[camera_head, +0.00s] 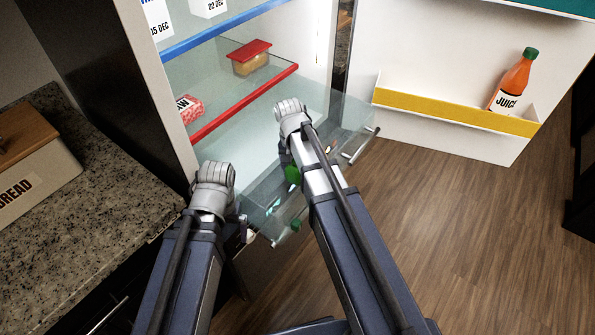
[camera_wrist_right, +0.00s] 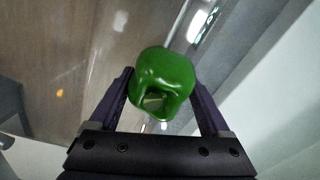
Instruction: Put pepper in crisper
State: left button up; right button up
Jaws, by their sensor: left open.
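A green pepper (camera_wrist_right: 166,82) sits between the fingers of my right gripper (camera_wrist_right: 161,79), which is shut on it in the right wrist view. In the head view, part of the pepper (camera_head: 292,174) shows beside my right arm, over the clear pulled-out crisper drawer (camera_head: 345,112) at the bottom of the fridge. The arm covers much of the drawer. My left gripper (camera_head: 245,231) is near the drawer's front left corner; its fingers are mostly hidden by the wrist, and it appears open and empty.
Glass shelves above hold a red-lidded container (camera_head: 250,60) and a pink packet (camera_head: 188,108). The open fridge door carries a juice bottle (camera_head: 510,82) in a yellow-edged bin. A small green item (camera_head: 295,224) shows at the drawer front. A bread box (camera_head: 35,175) stands on the left counter.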

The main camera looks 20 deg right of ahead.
jog(key=shift+o, duration=1)
jog(key=shift+r, duration=0.15)
jog(key=r+p, duration=0.8)
jog(key=a+r+p, duration=0.1)
jog(key=r+p, duration=0.3)
jog(key=shift+w, duration=0.3)
jog(key=shift+c, duration=0.2)
